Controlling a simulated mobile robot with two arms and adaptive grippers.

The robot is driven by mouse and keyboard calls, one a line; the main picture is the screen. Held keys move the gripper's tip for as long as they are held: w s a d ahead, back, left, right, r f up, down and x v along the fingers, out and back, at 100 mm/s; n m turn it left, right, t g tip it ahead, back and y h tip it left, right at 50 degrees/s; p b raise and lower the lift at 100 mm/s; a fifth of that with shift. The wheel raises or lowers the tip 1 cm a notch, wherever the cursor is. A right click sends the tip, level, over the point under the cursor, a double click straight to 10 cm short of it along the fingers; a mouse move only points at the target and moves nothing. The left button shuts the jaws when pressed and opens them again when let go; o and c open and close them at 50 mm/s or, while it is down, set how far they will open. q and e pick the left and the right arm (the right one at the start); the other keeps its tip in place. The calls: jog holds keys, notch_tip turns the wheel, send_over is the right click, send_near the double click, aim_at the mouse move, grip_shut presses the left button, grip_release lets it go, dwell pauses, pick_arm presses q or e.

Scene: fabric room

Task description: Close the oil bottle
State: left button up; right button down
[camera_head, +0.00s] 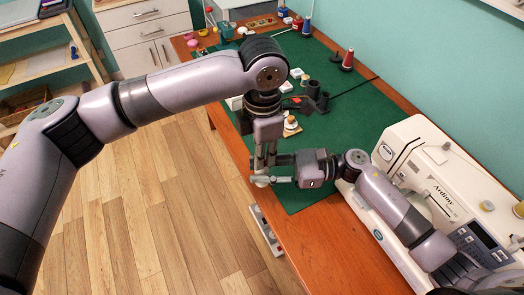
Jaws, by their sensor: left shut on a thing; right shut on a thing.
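My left gripper (264,160) points straight down over the left edge of the green mat. My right gripper (275,181) comes in sideways from the right, and its fingertips meet the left gripper's tips. A small pale thing (261,181), perhaps part of the oil bottle, shows where the fingertips meet. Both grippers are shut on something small. The fingers hide most of what they hold, so I cannot tell bottle from cap or whether they are joined.
The green cutting mat (345,135) covers much of the wooden table (318,255). A white sewing machine (430,185) stands at the right. Black holders (316,97), thread spools (347,60) and small items stand farther back. The wooden floor at left is clear.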

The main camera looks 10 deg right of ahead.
pick_arm(q)
jog(key=o, duration=0.7)
jog(key=shift+r, duration=2.3)
jog(key=shift+c, duration=0.5)
